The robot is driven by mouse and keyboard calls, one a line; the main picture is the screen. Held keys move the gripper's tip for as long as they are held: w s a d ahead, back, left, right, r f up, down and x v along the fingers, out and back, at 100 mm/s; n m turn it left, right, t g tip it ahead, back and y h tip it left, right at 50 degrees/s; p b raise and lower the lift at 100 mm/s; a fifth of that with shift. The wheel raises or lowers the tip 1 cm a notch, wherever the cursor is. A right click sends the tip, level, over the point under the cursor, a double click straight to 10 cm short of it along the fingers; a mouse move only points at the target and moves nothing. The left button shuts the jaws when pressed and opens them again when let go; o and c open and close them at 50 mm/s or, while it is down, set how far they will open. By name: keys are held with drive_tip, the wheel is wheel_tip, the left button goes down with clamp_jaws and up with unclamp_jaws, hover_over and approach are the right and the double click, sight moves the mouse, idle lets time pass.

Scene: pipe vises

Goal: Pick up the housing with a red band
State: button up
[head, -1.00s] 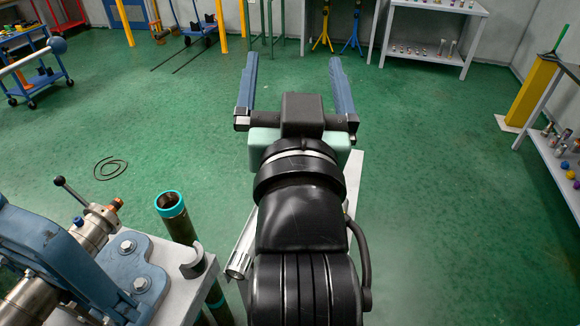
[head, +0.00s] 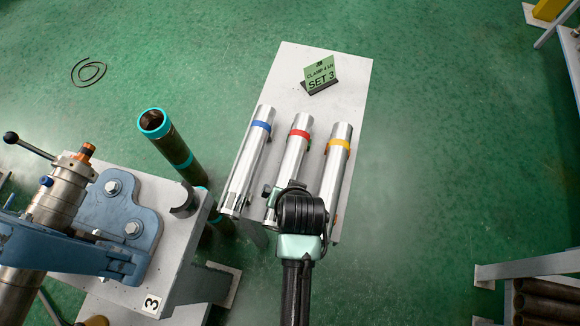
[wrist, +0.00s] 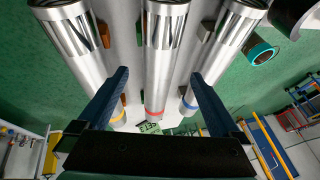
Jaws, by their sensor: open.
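The housing with a red band (head: 292,158) is a long silver tube, lying in the middle of three on a light grey table (head: 345,75). Its near end is hidden behind my arm in the head view. In the wrist view the red-band housing (wrist: 157,82) runs between the two blue fingers of my gripper (wrist: 158,77). The fingers are open, one on each side of it, with visible gaps. I cannot tell their height relative to it. In the head view my wrist covers most of the gripper.
A blue-band housing (head: 250,155) lies to the left and a yellow-band housing (head: 336,180) to the right, both close. A green SET 3 sign (head: 320,78) stands at the far end. A blue vise (head: 110,210) and a dark pipe with teal bands (head: 170,140) are left.

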sight(290, 169)
drive_tip(key=shift+x, duration=3.2)
drive_tip(key=shift+w, duration=0.1)
drive_tip(key=shift+d, duration=0.1)
clamp_jaws()
drive_tip(key=shift+w+r, duration=0.15)
drive_tip(key=shift+r, duration=0.05)
